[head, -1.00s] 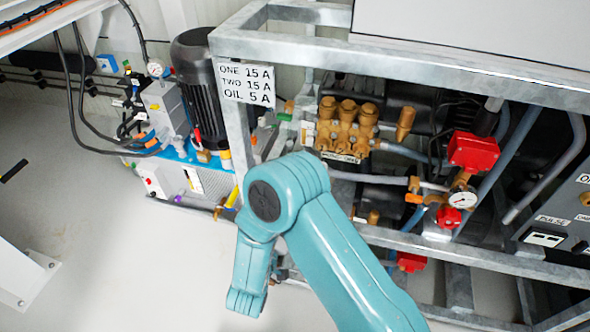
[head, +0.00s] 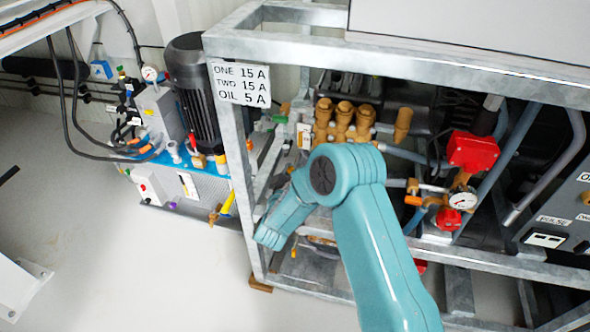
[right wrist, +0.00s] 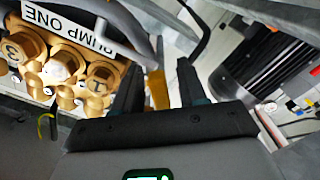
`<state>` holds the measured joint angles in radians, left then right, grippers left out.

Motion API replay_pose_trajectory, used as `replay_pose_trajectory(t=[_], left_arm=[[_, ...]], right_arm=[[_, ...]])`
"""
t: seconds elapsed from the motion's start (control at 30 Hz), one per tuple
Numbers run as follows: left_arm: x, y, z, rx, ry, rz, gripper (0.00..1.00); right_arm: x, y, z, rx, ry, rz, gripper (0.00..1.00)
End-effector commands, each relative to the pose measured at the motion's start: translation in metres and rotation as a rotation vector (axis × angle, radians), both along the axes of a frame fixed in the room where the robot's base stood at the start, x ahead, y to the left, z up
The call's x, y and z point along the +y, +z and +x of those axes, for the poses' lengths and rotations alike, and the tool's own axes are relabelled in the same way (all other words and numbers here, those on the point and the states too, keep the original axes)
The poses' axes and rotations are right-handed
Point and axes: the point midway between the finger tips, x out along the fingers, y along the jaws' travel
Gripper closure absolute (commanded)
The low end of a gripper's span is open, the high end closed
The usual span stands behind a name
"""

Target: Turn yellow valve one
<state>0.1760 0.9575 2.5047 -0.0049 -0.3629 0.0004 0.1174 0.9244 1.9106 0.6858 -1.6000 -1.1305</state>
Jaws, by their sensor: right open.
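My right arm reaches toward the pump frame in the head view, and its links hide the jaws there. In the right wrist view my right gripper (right wrist: 160,68) is open, with two dark fingers apart. A flat yellow handle (right wrist: 157,90) shows between the fingers, close beside the left one; I cannot tell if they touch. It looks like yellow valve one, but no label on it is readable. Brass pump caps (right wrist: 66,66) and a "PUMP ONE" label (right wrist: 78,25) lie to its left. The brass pump (head: 345,118) also shows in the head view. My left gripper is not in view.
A galvanized frame (head: 232,150) surrounds the pumps, with a sign (head: 241,84) on its corner post. A blue-based motor unit (head: 195,95) stands at left, with another yellow handle (head: 228,202) near it.

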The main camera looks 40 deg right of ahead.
Motion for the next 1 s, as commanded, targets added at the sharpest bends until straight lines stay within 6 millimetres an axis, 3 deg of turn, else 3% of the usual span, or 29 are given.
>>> replay_pose_trajectory(t=[0.27, 0.3, 0.4, 0.43, 0.73, 1.0], left_arm=[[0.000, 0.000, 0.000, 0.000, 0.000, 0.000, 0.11], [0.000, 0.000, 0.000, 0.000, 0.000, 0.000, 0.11], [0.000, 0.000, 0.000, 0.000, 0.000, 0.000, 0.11], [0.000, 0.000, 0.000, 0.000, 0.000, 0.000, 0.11], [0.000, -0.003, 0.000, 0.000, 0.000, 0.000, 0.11], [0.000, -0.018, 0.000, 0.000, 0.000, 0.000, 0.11]], right_arm=[[-0.002, 0.000, 0.002, 0.001, -0.001, 0.000, 0.58], [-0.002, 0.000, 0.002, 0.001, -0.001, 0.000, 0.65], [-0.002, 0.000, 0.002, 0.001, -0.001, 0.000, 0.98], [-0.002, 0.000, 0.002, 0.001, -0.001, 0.000, 1.00], [-0.002, -0.001, 0.001, -0.016, -0.001, 0.015, 1.00], [-0.002, -0.003, 0.001, -0.126, 0.000, 0.108, 1.00]])
